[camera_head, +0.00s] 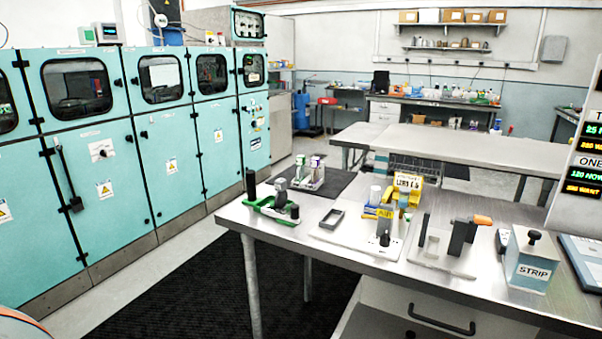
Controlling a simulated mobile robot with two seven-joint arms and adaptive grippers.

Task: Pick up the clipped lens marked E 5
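I cannot make out a clipped lens marked E 5 for sure at this size. A yellow block (401,195) with a small white sign, its lettering hard to read, stands on a pale board on the steel table (467,203). A yellow tag (385,213) and a blue-and-yellow piece stand close in front of it. A small rack (309,183) with white, purple and green topped pieces stands on a dark mat at the table's back left. Neither of my grippers is in view.
A green tray (267,212) with dark upright parts is at the table's left edge. Teal cabinets (170,165) line the left.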

